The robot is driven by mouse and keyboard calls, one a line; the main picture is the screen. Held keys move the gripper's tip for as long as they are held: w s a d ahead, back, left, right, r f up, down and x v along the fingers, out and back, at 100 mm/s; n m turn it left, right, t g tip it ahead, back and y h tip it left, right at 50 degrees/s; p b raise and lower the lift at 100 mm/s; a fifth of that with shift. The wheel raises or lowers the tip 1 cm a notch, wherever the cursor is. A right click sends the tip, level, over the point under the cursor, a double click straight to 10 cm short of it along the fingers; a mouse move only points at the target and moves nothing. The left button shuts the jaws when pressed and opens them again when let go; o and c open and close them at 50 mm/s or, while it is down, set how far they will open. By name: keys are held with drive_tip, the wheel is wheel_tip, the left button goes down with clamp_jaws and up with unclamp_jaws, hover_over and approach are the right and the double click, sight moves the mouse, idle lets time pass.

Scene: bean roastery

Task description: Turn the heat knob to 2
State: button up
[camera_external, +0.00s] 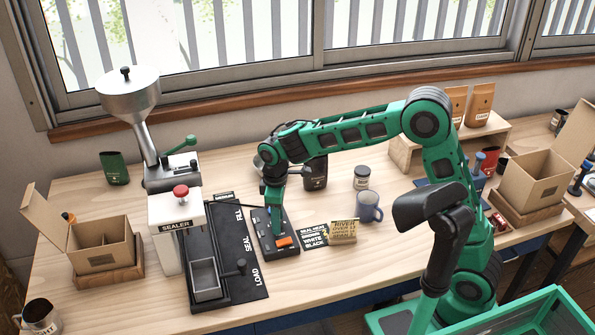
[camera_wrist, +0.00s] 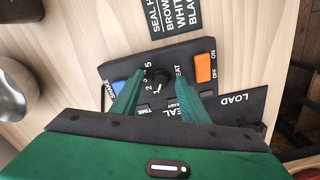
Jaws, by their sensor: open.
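The heat knob (camera_wrist: 158,79) is a small black knob on a dark control panel (camera_wrist: 185,56), with white numbers curving around one side and the word HEAT on the other. Which number it points at is too small to tell. My gripper (camera_wrist: 157,78) is open, with one green finger on each side of the knob in the wrist view. I cannot tell whether the fingers touch it. In the external view my gripper (camera_external: 275,232) points down over the panel (camera_external: 264,242) and hides the knob.
The panel also carries an orange ON/OFF switch (camera_wrist: 205,68) and a blue button (camera_wrist: 118,87).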

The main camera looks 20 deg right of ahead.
clamp_jaws()
drive_tip(key=shift+m, duration=0.3)
drive_tip(key=shift+w+m, duration=0.1)
drive_tip(key=shift+m, duration=2.6)
unclamp_jaws()
